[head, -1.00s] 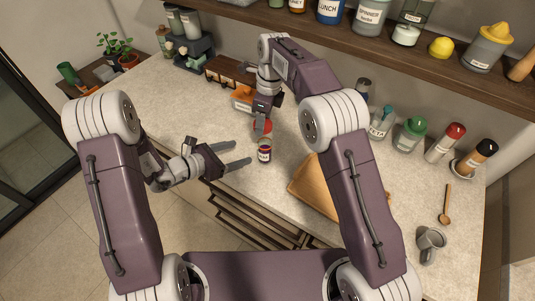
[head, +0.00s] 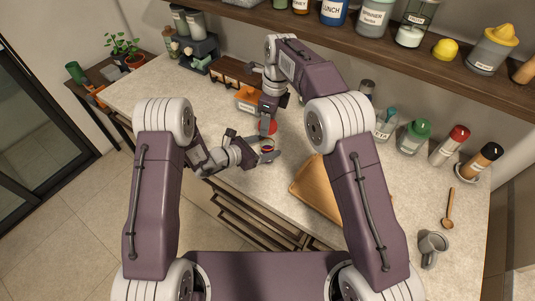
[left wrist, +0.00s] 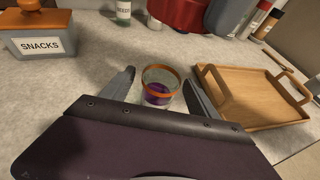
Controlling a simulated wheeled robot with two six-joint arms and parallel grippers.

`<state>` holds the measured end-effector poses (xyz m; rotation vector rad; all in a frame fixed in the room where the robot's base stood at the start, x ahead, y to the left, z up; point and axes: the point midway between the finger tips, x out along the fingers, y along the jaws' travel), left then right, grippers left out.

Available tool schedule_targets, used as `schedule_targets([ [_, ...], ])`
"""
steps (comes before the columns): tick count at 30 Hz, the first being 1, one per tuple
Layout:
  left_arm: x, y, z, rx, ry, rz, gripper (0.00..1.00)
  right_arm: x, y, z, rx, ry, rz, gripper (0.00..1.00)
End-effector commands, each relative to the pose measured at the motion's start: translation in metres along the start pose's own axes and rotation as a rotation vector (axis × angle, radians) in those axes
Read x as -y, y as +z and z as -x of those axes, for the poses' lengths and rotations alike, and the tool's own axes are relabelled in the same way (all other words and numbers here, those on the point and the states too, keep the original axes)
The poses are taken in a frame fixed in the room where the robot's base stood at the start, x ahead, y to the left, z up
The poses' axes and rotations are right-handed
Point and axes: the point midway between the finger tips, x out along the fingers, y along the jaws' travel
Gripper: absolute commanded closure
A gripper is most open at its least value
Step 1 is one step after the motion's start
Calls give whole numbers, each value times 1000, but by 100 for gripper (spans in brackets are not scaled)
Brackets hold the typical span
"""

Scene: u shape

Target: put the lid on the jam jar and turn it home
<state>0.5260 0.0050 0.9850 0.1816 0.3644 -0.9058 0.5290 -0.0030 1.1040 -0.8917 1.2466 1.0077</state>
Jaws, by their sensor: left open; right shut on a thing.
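The open jam jar (head: 267,146) stands upright on the counter. In the left wrist view the jar (left wrist: 160,88) is clear glass with an orange rim and a purple label. My left gripper (head: 267,149) is open, with one finger on each side of the jar; small gaps seem to show between fingers and glass in the left wrist view. My right gripper (head: 267,122) is shut on the red lid (head: 270,128) and holds it just beyond and above the jar. The lid (left wrist: 178,12) is partly cut off at the top of the left wrist view.
A wooden tray (head: 318,188) lies to the right of the jar. An orange-lidded snacks box (left wrist: 40,38) stands behind, left of the jar. Several jars and bottles, including a green-lidded jar (head: 414,136), line the back right. A shelf (head: 440,75) overhangs the back.

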Motion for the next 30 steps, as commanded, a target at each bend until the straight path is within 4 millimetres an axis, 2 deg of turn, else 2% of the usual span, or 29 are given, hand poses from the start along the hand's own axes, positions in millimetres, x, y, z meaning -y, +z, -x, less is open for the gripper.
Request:
schedule_targets([
  [4,0,0,-9,-1,0,2,31,0,0,0,0,0,0,84],
  [12,0,0,-10,0,0,2,31,0,0,0,0,0,0,84],
  [13,0,0,-10,0,0,2,34,0,0,0,0,0,0,84],
  [20,0,0,-10,0,0,1,98,0,0,0,0,0,0,84],
  [26,0,0,-10,0,0,1,100,0,0,-3,-1,1,0,84],
  [30,0,0,-10,0,0,1,100,-1,-3,-24,0,3,0,84],
])
